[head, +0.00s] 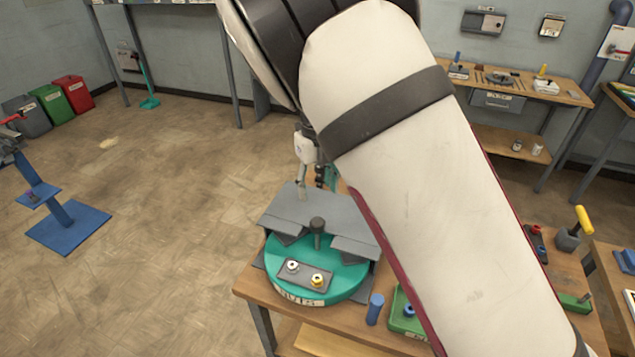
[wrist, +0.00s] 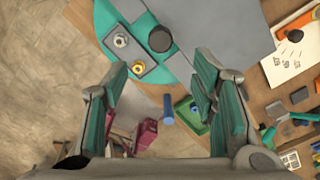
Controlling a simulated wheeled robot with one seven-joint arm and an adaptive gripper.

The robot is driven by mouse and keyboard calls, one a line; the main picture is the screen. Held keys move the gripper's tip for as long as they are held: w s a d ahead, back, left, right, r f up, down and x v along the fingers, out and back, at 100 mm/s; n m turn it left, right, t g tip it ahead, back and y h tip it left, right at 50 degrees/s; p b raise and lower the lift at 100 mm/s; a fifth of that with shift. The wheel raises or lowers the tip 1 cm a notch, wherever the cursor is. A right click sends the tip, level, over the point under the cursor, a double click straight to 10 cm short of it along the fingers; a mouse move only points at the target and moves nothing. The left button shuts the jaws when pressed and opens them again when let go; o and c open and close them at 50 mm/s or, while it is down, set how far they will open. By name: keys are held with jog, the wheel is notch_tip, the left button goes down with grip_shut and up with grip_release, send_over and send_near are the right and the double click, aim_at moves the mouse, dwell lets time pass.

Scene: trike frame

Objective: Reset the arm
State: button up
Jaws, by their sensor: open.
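My gripper (wrist: 165,112) is open in the wrist view, with teal pads on its two fingers and nothing held between them. It hangs above the front edge of the workbench. In the head view my white arm crosses the middle and hides part of the bench; the gripper is mostly hidden behind the fixture and arm. A round teal turntable (head: 340,285) with a grey plate (head: 300,207) on top stands on the bench (head: 250,287). A small grey tray (head: 304,275) on it holds a silver piece (head: 292,266) and a gold piece (head: 317,280).
A blue cylinder (head: 374,309) and a green tray (head: 402,317) stand to the right of the turntable. A yellow-handled tool (head: 581,220) is at the bench's right. A blue stand (head: 69,227) and bins (head: 73,93) are at the left.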

jog(key=s+d+r+n+t+y, duration=0.1)
jog(key=s+d+r+n, duration=0.5)
jog(key=r+n, duration=0.15)
jog(key=s+d+r+n+t+y, duration=0.1)
jog(key=s+d+r+n+y, duration=0.1)
jog(key=s+d+r+n, duration=0.6)
jog(key=s+d+r+n+t+h, duration=0.1)
jog(key=s+d+r+n, duration=0.1)
jog(key=s+n, duration=0.5)
jog(key=s+d+r+n+t+h, duration=0.2)
jog(key=s+d+r+n, duration=0.1)
jog(key=s+n, duration=0.4)
jog(key=shift+s+d+r+t, duration=0.3)
jog(key=shift+s+d, duration=0.15)
jog(key=shift+s, duration=0.15)
